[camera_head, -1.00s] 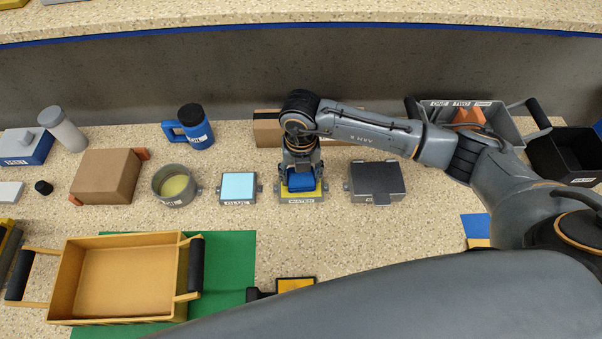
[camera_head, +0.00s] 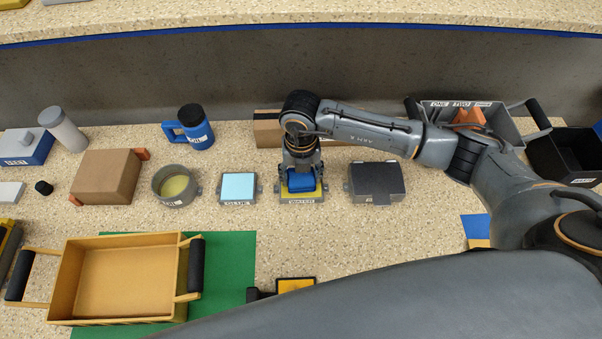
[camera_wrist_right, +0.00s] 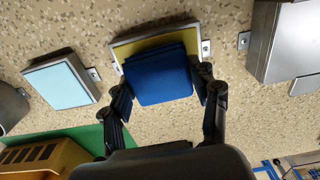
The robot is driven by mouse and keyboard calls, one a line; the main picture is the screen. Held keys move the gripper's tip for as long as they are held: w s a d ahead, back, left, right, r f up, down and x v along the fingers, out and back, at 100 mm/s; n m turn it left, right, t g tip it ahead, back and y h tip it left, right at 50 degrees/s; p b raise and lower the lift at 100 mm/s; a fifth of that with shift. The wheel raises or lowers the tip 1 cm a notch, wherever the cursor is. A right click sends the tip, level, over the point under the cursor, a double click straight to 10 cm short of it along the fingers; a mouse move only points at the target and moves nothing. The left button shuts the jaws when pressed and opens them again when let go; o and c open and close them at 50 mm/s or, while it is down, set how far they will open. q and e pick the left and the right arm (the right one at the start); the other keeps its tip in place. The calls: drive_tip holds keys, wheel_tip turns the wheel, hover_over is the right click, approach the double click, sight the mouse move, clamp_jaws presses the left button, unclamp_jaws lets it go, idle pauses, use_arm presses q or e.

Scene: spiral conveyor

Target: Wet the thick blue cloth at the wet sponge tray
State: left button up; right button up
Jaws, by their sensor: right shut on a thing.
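The thick blue cloth (camera_head: 301,180) is between the fingers of my right gripper (camera_head: 301,178), which is shut on it. The cloth is over the yellow sponge of the tray labelled WATER (camera_head: 301,199). In the right wrist view the folded cloth (camera_wrist_right: 158,76) hides most of the tray (camera_wrist_right: 205,47), and the gripper's fingers (camera_wrist_right: 163,95) flank it. I cannot tell whether the cloth touches the sponge. My left gripper is not in view.
A light blue GLUE tray (camera_head: 238,188) stands to the left and a dark grey lidded box (camera_head: 376,182) to the right. A round OIL pot (camera_head: 175,186) is further left. A yellow crate (camera_head: 120,243) sits on a green mat (camera_head: 230,255) in front.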

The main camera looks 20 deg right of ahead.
sight(301, 175)
drive_tip(key=shift+r+p, duration=2.25)
drive_tip(key=shift+r, duration=1.15)
